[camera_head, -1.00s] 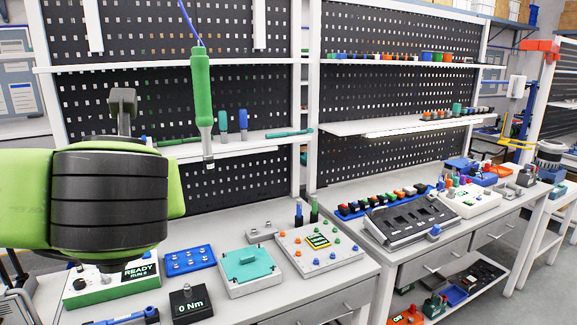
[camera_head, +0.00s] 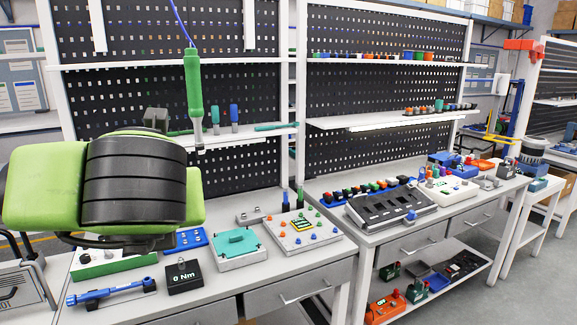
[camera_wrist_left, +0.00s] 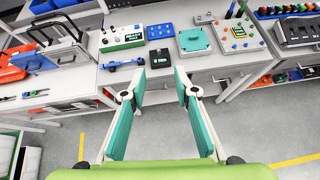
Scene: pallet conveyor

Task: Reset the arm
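My left arm (camera_head: 120,190) comes in from the left in the head view, with a green link and a black ribbed joint, in front of the left workbench. Its gripper is not visible in the head view. In the left wrist view my left gripper (camera_wrist_left: 160,95) is open, with its teal-padded fingers spread wide and nothing between them. It hangs over the floor in front of the bench. The black "0 Nm" box (camera_wrist_left: 160,58) is on the bench beyond the fingertips. My right arm and gripper are in no view.
The left bench holds a teal-lidded box (camera_head: 238,246), a white panel with knobs (camera_head: 303,232) and a blue torque wrench (camera_head: 110,291). A green screwdriver (camera_head: 194,95) hangs from a blue cord. The right bench holds a black tray (camera_head: 390,208). Floor in front is clear.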

